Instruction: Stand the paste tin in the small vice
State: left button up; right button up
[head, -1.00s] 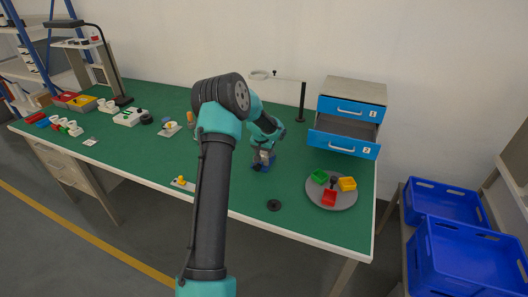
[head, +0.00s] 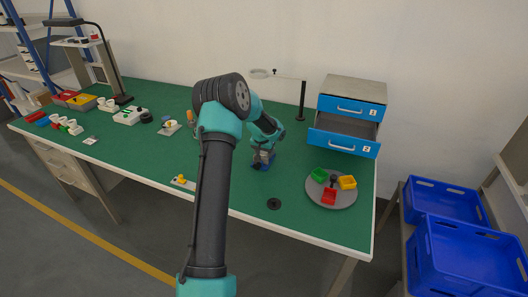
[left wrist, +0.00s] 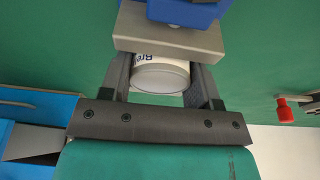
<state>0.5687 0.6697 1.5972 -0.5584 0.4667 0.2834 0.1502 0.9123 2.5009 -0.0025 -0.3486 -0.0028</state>
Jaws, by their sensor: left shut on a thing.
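The paste tin (left wrist: 161,77) is a short white can with dark lettering, seen in the left wrist view. My left gripper (left wrist: 160,84) is shut on it, one finger on each side. The tin is close against the grey jaw (left wrist: 170,41) of the small blue vice (left wrist: 188,12); part of it is hidden behind that jaw, and I cannot tell whether it rests in the vice. In the head view my left gripper (head: 263,155) is over the vice (head: 262,164), and the tin is hard to make out. My right gripper is not in view.
A drawer cabinet (head: 352,90) with its lower drawer pulled out stands behind on the right. A round grey tray (head: 345,200) with coloured pieces lies right of the vice. A thin stand (head: 302,100) rises behind. The green bench (head: 235,195) is mostly clear in front.

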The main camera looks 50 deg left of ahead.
pick_arm(q)
jog(key=shift+f, duration=0.3)
dwell(0.5)
dwell(0.4)
jog(key=o, duration=1.1)
jog(key=v, duration=1.7)
jog(key=shift+w+r, duration=0.1)
jog(key=shift+r, duration=0.15)
